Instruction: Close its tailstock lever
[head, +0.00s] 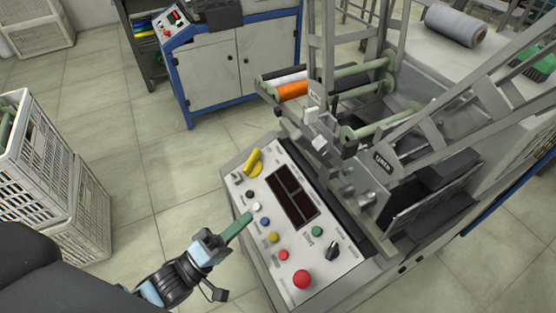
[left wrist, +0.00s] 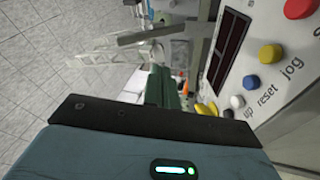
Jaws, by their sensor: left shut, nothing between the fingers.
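The winding machine (head: 385,185) stands at the right in the head view, with green-ended rollers and an orange bobbin (head: 292,90) at its far end. Small pale lever-like parts (head: 313,102) sit near the rollers; I cannot tell for sure which one is the tailstock lever, or its position. My left gripper (head: 246,219) is shut and empty, its green fingers at the near left edge of the control panel (head: 262,188), close to the buttons. In the left wrist view the green fingers (left wrist: 166,88) point away beside the panel. My right gripper is not in view.
The panel carries a yellow handle (head: 254,161), several coloured buttons, a dark display (head: 292,197) and a red stop button (head: 302,279). White crates (head: 70,185) stand at the left. A blue-framed cabinet (head: 225,78) is at the back. The tiled floor between is clear.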

